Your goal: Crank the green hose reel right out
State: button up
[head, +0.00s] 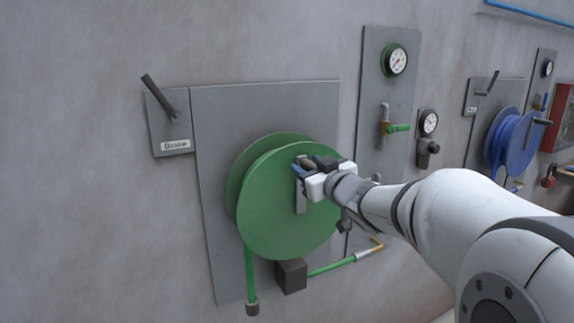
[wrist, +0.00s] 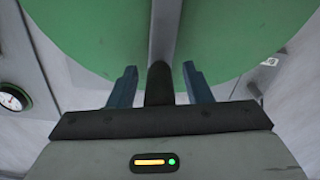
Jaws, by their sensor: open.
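The green hose reel (head: 280,210) is mounted on a grey wall plate (head: 270,105). It also fills the top of the wrist view (wrist: 90,35). A grey crank arm (head: 300,197) lies across the reel's face and shows in the wrist view (wrist: 164,35). A dark crank handle (wrist: 159,82) stands out from the crank arm. My gripper (head: 308,165) is at the upper right of the reel's face. In the wrist view its blue fingers are open, one on each side of the handle, with gaps between. A green hose (head: 250,272) hangs from the reel to a dark end piece.
A brake lever panel (head: 168,122) is at the upper left of the reel. A dark block (head: 291,276) and a green pipe (head: 330,265) sit below it. A gauge panel (head: 387,85) with a green-handled valve and a blue reel (head: 512,140) are to the right.

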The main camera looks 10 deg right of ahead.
jog(key=shift+c, duration=0.6)
grip_shut()
